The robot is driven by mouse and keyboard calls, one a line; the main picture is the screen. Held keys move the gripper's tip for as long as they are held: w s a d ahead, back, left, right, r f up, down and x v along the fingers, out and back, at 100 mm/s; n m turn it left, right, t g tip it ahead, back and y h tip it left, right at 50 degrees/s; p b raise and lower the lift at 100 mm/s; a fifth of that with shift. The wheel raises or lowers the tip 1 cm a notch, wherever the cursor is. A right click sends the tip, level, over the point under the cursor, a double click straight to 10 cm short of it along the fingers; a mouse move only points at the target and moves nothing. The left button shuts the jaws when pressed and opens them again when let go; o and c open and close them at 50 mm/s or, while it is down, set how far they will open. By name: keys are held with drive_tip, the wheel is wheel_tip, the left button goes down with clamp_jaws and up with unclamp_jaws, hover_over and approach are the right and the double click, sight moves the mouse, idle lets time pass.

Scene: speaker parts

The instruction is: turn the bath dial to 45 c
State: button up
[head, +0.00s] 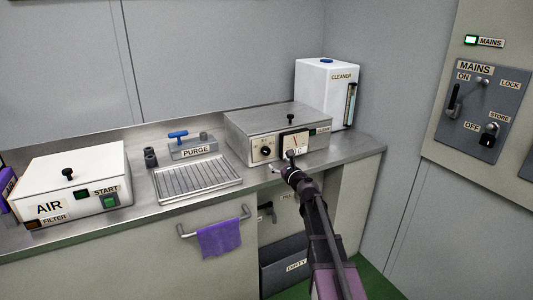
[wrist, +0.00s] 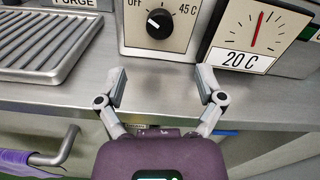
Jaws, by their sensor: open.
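The bath (head: 275,128) is a grey metal box with a black lid knob on the counter. Its dial (wrist: 160,23) is a black knob with a white pointer, on a cream plate marked OFF at left and 45 C at right. The pointer aims up and left, towards OFF. The dial also shows in the head view (head: 266,152). The gauge (wrist: 257,38) at its right has a red needle and reads 20 C on its label. My gripper (wrist: 161,88) is open and empty, in front of and below the dial, apart from it.
A drip tray (head: 197,180) and the PURGE block (head: 194,150) stand left of the bath. The white AIR box (head: 70,184) is farther left, and the CLEANER tank (head: 325,90) is behind at right. A rail with a purple cloth (head: 220,239) hangs below the counter.

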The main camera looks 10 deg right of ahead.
sight(267, 152)
drive_tip(key=x, duration=1)
drive_tip(key=shift+w+a, duration=0.15)
drive_tip(key=shift+w, duration=0.2)
drive_tip(key=c, duration=1.1)
